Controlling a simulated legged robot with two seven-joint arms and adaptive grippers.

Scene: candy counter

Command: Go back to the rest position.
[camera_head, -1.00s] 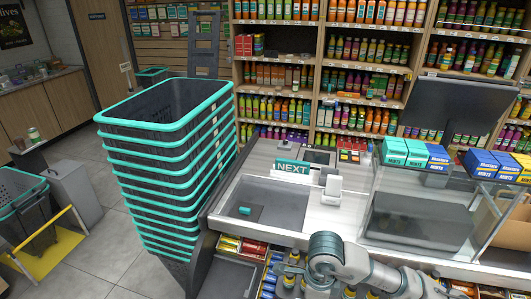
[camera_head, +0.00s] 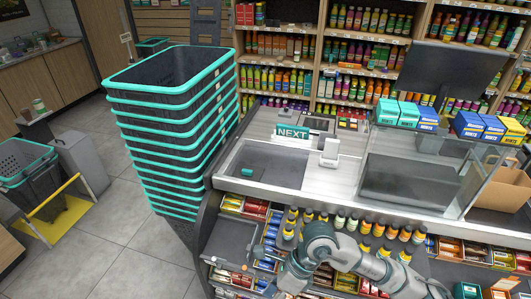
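My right arm comes in from the lower right, bends at a grey joint and reaches down to the left. My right gripper (camera_head: 245,262) is at the lower middle, in front of the candy shelves under the counter. Its thin fingers look spread apart, with nothing seen between them. My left arm and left gripper are not in view.
A tall stack of dark baskets with teal rims (camera_head: 172,72) stands left of the counter (camera_head: 222,180). A NEXT sign (camera_head: 292,132) and mint boxes (camera_head: 398,112) stand on the counter. Small bottles (camera_head: 353,222) line the shelf behind my arm. Open floor lies at left.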

